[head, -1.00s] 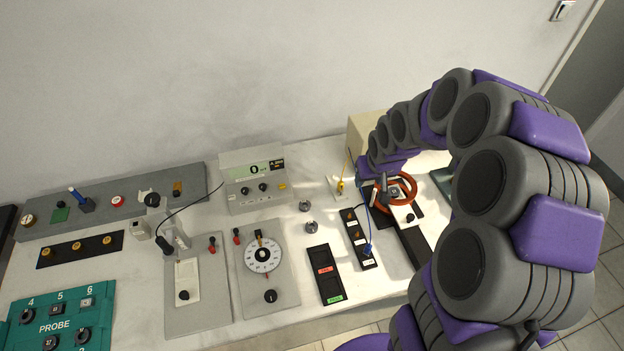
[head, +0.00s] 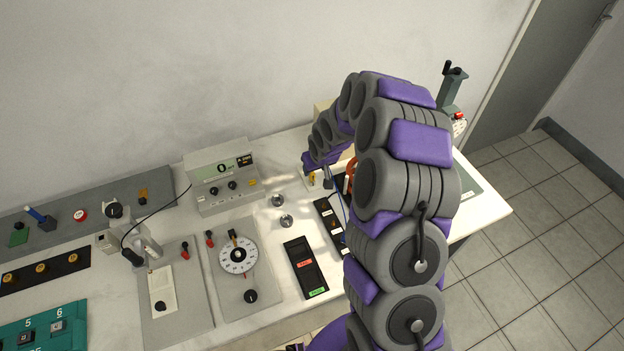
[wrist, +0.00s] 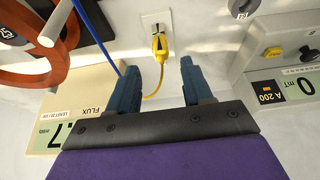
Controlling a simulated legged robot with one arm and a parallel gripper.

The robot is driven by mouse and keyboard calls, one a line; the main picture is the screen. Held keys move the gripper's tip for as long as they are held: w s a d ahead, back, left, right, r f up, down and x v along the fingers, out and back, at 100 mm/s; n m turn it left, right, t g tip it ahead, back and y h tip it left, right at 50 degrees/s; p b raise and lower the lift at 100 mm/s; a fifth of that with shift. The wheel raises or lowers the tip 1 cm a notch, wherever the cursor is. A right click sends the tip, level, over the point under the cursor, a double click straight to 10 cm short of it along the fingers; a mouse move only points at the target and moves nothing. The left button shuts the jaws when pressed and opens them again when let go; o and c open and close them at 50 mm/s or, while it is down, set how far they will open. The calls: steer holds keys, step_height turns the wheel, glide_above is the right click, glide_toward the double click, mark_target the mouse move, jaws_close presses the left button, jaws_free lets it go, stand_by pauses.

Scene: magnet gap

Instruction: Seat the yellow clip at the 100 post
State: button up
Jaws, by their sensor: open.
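The yellow clip (wrist: 160,46) stands in a slot of a small white plate (wrist: 149,19) in the wrist view, its yellow lead looping away below it. In the head view the clip (head: 312,178) shows small beside my arm. My gripper (wrist: 160,68) is open and empty. Its two blue-grey fingers point at the clip from either side, with the clip just beyond the fingertips and apart from them. A black strip (head: 325,208) that carries posts lies nearer the front in the head view, partly behind my arm. Its post labels are too small to read, so I cannot pick out the 100 post.
The orange coil (wrist: 62,62) and a blue lead (wrist: 92,25) are left of my fingers. The beige flux meter (wrist: 85,100) is close to the left finger. The grey mT meter (wrist: 285,50) stands at right. A black two-slot tray (head: 305,267) lies left of the strip.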

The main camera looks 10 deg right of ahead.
mark_target(311, 175)
steer(key=b+x, duration=0.1)
steer(key=x, duration=0.7)
steer(key=shift+a+f+b, duration=0.15)
steer(key=shift+b, duration=0.25)
jaws_close()
